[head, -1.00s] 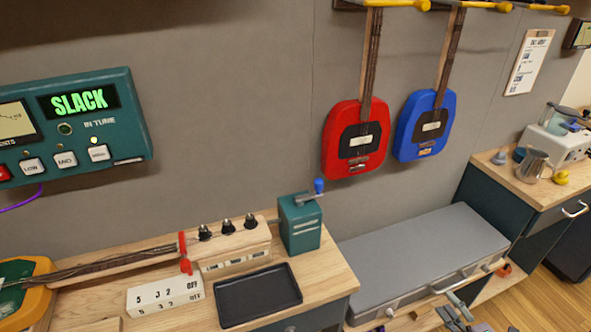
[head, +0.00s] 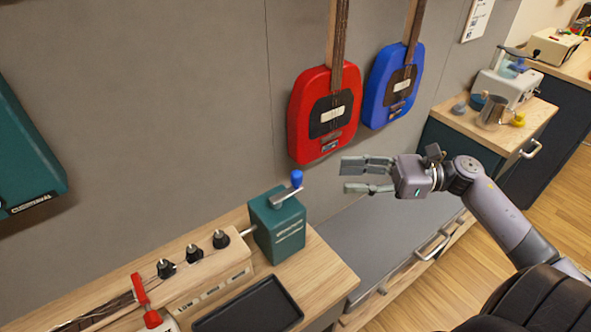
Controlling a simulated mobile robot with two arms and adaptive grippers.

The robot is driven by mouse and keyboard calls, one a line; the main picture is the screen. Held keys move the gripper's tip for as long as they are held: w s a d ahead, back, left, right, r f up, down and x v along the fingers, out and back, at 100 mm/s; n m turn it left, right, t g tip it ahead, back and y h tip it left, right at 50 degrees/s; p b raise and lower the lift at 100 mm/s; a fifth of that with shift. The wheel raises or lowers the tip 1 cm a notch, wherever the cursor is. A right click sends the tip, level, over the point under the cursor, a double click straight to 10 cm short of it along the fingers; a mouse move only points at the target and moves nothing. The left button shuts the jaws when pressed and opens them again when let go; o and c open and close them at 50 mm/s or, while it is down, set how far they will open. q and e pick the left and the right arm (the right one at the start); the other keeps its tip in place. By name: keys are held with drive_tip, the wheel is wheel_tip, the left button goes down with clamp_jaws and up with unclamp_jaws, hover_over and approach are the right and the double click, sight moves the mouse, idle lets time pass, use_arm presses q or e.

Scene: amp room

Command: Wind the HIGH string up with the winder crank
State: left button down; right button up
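The winder is a teal box (head: 279,232) on the wooden bench, with a metal crank arm on top that ends in a blue knob (head: 296,179). A shaft joins it to the wooden headstock (head: 205,277) at its left. The headstock carries several black tuning knobs (head: 220,239) and strings; which one is HIGH I cannot make out. My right gripper (head: 343,177) is to the right of the blue knob, apart from it, with its fingers spread and pointing left, empty. My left gripper is out of view. The teal tuner (head: 25,160) is cut off at the left; its display is out of view.
A black tray (head: 250,308) lies in front of the winder. A red clamp (head: 142,290) sits on the neck at the lower left. Red (head: 322,118) and blue (head: 392,85) guitars hang on the wall behind. A grey-topped drawer unit (head: 372,235) stands below my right gripper.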

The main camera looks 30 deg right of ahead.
sight(297, 173)
drive_tip(key=p+x, duration=0.2)
drive_tip(key=x, duration=0.8)
drive_tip(key=shift+w+r+p, duration=0.15)
drive_tip(key=shift+p, duration=0.25)
drive_tip(key=shift+w+a, duration=0.3)
drive_tip(key=shift+a, duration=0.3)
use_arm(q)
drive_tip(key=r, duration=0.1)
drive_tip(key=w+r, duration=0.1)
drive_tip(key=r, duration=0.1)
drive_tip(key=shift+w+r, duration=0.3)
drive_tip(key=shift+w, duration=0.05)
use_arm(e)
drive_tip(key=shift+a, duration=0.1)
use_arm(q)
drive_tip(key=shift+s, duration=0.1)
use_arm(e)
drive_tip(key=shift+c, duration=0.2)
clamp_jaws()
